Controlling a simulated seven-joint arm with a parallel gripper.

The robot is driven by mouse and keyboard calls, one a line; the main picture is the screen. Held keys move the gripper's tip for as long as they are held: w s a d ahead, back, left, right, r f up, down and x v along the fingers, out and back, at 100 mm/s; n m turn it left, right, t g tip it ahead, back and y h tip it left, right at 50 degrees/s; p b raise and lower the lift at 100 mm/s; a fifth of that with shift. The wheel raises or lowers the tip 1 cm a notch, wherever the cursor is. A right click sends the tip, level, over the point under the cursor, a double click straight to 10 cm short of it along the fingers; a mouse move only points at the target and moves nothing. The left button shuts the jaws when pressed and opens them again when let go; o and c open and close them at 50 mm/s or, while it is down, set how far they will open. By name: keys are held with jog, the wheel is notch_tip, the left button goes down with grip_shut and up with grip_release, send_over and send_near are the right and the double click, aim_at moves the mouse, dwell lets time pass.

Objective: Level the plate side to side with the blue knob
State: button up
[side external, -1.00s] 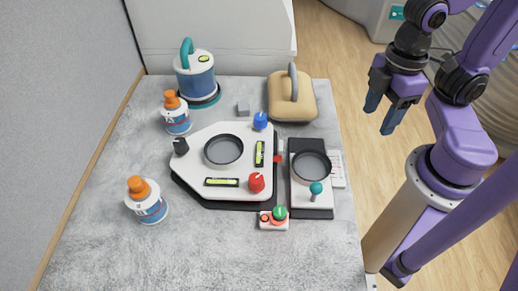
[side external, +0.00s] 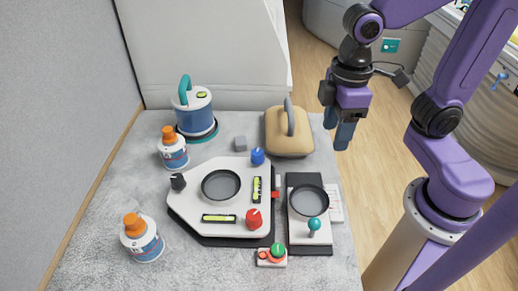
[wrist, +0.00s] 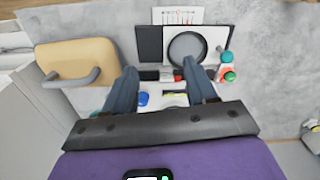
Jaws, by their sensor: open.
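The white plate (side external: 195,212) lies on a dark base on the grey table, with a round dark-rimmed dish (side external: 221,185) in it. The blue knob (side external: 257,156) is at the plate's far right corner. It also shows in the wrist view (wrist: 142,98), between my fingers and near the left one. A red knob (side external: 254,219) and a black knob (side external: 178,181) sit at other corners. Two spirit-level vials, one upright in the picture (side external: 257,190) and one across (side external: 219,218), are on the plate. My gripper (side external: 338,134) is open and empty, high to the right of the blue knob.
A tan block with a grey handle (side external: 289,132) stands close behind the blue knob. A panel with a round dish and teal knob (side external: 314,226) is right of the plate. A red-green button box (side external: 272,255), two orange-capped bottles (side external: 142,238) and a blue canister (side external: 195,105) stand around.

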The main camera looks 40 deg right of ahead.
aim_at(257, 152)
jog(key=w+a+r+m, duration=0.2)
jog(key=w+a+r, duration=0.15)
jog(key=w, duration=0.35)
jog(key=w+a+r+m, duration=0.2)
jog(key=w+a+r, duration=0.15)
jog(key=w, duration=0.35)
jog(key=f, duration=1.8)
jog(key=shift+w+a, duration=0.15)
jog(key=shift+a, duration=0.1)
jog(key=shift+r, duration=0.1)
grip_shut()
